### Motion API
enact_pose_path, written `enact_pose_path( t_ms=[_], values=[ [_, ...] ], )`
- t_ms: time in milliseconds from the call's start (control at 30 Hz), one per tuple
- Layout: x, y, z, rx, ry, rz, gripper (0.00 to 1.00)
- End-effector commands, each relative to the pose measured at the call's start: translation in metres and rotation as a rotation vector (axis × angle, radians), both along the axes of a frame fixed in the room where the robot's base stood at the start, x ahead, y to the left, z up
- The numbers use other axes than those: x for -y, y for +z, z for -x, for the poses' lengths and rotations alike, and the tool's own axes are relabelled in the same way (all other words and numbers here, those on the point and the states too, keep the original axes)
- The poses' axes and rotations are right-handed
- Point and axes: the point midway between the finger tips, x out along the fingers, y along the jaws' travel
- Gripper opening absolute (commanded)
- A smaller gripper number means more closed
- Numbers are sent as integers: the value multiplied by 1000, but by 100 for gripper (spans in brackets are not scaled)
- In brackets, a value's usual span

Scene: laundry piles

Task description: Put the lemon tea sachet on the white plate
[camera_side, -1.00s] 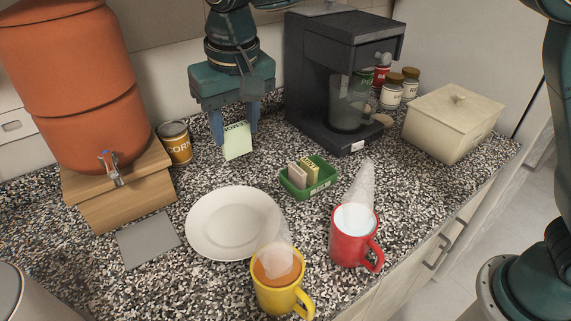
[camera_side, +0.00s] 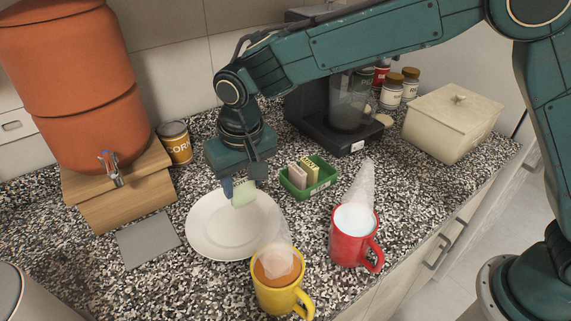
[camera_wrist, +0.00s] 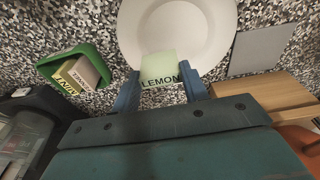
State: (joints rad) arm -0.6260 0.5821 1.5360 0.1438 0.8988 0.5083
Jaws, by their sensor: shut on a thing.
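My gripper (camera_side: 240,188) is shut on the lemon tea sachet (camera_side: 244,193), a pale green packet. In the wrist view the sachet (camera_wrist: 160,68), marked LEMON, sits between my two blue fingers (camera_wrist: 160,88). The white plate (camera_side: 212,238) lies flat and empty on the counter. In the side view the sachet appears over the plate's upper right part. In the wrist view it overlaps the plate's (camera_wrist: 205,45) near edge. I cannot tell whether it touches the plate.
A green tray (camera_side: 298,191) with other sachets stands right of the plate. A yellow mug (camera_side: 275,290) and a red mug (camera_side: 345,246) steam in front. A wooden stand (camera_side: 125,195) with an orange dispenser (camera_side: 75,95) is at left, beside a corn can (camera_side: 177,146). A coffee maker (camera_side: 335,135) stands behind.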

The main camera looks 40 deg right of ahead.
Motion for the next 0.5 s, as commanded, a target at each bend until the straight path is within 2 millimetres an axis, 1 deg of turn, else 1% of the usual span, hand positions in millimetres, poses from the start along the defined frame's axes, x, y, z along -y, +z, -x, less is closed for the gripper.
enact_pose_path(
  t_ms=[300, 400, 500],
  values=[
    [0, -34, 1, -4, 2, 2, 23],
    [0, -40, 1, -2, 1, 1, 23],
    [0, -41, 0, -2, 1, 0, 23]
  ],
)
